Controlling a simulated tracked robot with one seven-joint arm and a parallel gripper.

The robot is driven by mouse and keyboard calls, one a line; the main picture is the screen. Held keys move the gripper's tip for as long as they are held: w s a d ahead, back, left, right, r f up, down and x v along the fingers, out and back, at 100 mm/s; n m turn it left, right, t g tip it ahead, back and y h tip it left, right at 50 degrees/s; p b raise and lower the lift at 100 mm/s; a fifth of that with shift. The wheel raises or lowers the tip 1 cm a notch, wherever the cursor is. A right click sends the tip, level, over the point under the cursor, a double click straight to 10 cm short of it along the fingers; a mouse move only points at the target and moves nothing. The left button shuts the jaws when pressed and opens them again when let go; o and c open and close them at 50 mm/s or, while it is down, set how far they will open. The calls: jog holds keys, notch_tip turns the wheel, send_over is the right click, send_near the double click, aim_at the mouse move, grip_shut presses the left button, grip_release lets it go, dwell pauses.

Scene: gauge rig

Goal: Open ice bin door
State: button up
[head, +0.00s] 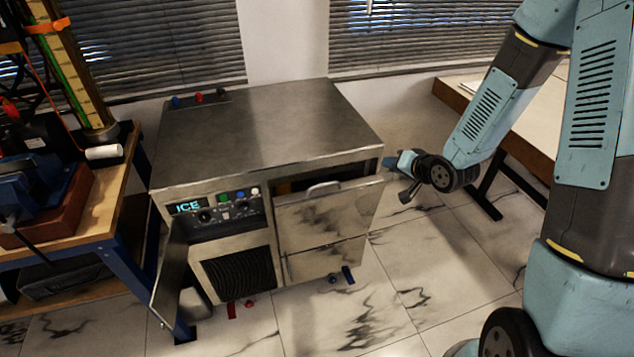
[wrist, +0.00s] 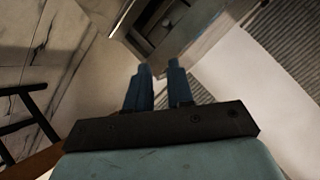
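The steel ice machine (head: 265,130) with a lit "ICE" panel stands at the centre of the head view. Its ice bin door (head: 330,218), with a bar handle on its top edge, leans outward at the top. A dark gap shows above and behind it. My gripper (head: 398,163) is beside the machine's right side, near the door's upper right corner and apart from the handle. In the wrist view, my two blue fingers (wrist: 158,68) have a narrow empty gap between them. Beyond them are a grey metal panel and a dark recess, probably the machine.
A narrow side door (head: 170,275) hangs open at the machine's lower left. A workbench (head: 85,215) with tools stands at left, and a table (head: 520,125) stands behind my arm at right. Small coloured pieces lie near the machine's base. The tiled floor (head: 430,270) in front is mostly clear.

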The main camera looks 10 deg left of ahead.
jog(key=s+a+f+m+y, duration=0.2)
jog(key=s+a+f+y, duration=0.2)
jog(key=a+f, duration=0.2)
jog(key=m+t+y, duration=0.2)
jog(key=m, duration=0.3)
send_near(320, 190)
jog(key=s+d+r, duration=0.2)
jog(key=d+r, duration=0.1)
jog(key=shift+y, duration=0.3)
jog(key=x, duration=1.3)
jog(key=shift+w+a, duration=0.25)
jog(key=shift+w, duration=0.05)
grip_shut()
jog(key=shift+f, duration=0.1)
